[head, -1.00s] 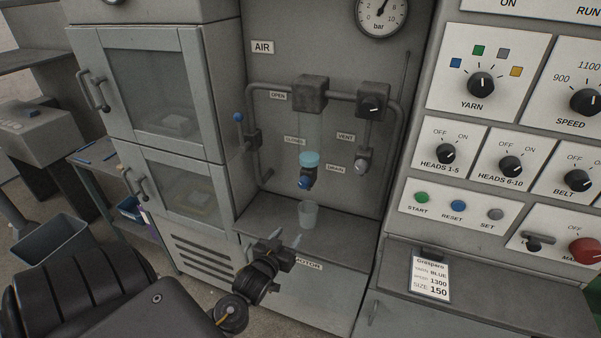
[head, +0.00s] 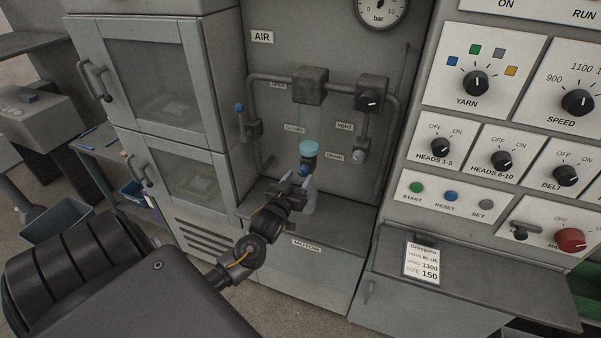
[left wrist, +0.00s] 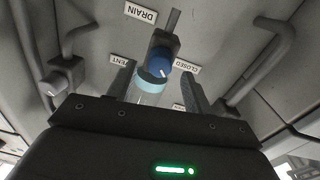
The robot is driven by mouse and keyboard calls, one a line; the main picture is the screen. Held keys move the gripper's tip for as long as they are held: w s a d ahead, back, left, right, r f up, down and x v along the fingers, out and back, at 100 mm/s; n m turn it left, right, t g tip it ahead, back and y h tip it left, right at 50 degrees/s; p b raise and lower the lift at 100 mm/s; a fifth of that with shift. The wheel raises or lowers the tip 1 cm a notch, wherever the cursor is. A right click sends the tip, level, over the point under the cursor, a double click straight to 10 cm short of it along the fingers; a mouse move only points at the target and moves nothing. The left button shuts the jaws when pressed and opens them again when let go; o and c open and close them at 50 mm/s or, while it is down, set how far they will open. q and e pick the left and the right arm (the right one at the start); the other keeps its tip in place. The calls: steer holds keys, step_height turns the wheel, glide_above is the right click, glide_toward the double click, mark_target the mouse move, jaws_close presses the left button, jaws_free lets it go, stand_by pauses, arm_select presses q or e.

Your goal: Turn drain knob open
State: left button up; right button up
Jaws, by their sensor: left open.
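The blue drain knob (head: 304,171) sits under the clear filter bowl with its light-blue collar (head: 309,148), on the air panel. My left gripper (head: 286,178) is just in front of and below the knob, open, with its fingers pointing up at the panel. In the left wrist view the knob (left wrist: 159,66) shows a white mark and lies between the two open fingers (left wrist: 160,76), with no clear contact visible. That view is upside down, with the DRAIN label (left wrist: 140,13) above the knob. My right gripper is not in view.
Pipes and a small grey vent knob (head: 359,156) are to the right. A blue-tipped lever (head: 239,108) is to the left. The cabinet doors (head: 160,85) stand further left.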

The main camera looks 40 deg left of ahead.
arm_select(q)
steer(key=shift+x, duration=1)
steer(key=c, duration=1)
